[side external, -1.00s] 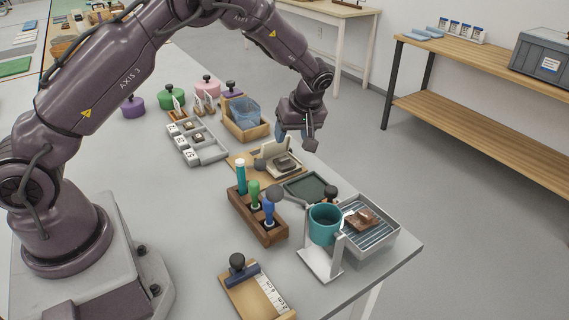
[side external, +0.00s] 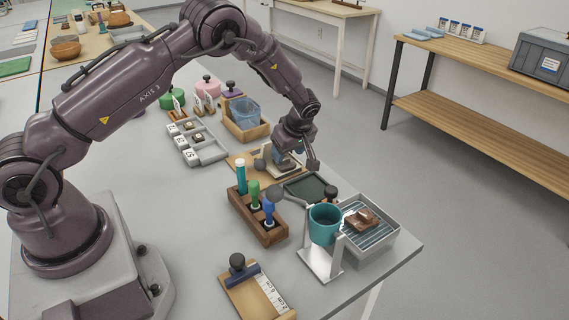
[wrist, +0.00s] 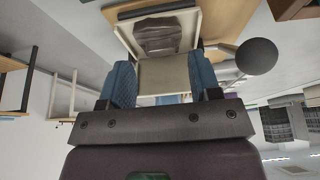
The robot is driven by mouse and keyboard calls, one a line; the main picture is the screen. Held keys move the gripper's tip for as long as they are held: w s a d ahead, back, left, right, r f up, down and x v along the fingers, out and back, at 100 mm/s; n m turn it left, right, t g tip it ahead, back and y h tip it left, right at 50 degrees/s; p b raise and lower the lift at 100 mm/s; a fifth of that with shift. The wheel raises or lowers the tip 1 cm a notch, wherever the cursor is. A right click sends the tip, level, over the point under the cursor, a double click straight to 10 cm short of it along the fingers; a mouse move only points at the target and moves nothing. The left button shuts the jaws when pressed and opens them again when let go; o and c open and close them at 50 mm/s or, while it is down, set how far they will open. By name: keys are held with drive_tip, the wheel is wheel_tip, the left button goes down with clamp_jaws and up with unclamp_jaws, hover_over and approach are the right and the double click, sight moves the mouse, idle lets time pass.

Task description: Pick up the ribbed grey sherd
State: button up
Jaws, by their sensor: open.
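The ribbed grey sherd (wrist: 158,36) lies in a cream holder (wrist: 128,31) at the top of the wrist view, just beyond my fingertips. My gripper (wrist: 161,72) is open, its two blue-padded fingers spread on either side of a pale part of the holder, with nothing held between them. In the side view my gripper (side external: 295,158) is low over the cream holder (side external: 265,161) and hides most of the sherd. I cannot tell whether the fingers touch the holder.
A wooden rack (side external: 258,219) with coloured tools stands in front. A dark green tray (side external: 306,187) lies right of the holder. A teal cup (side external: 324,224) on a white stand and a grey bin (side external: 384,242) with brown pieces are nearer. A wooden box (side external: 243,128) stands behind.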

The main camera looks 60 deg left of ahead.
sight(285, 159)
drive_tip(key=x, duration=0.3)
drive_tip(key=shift+a+f, duration=0.1)
drive_tip(key=shift+f, duration=0.15)
drive_tip(key=shift+c, duration=0.2)
drive_tip(key=c, duration=0.5)
drive_tip(key=shift+r, duration=0.1)
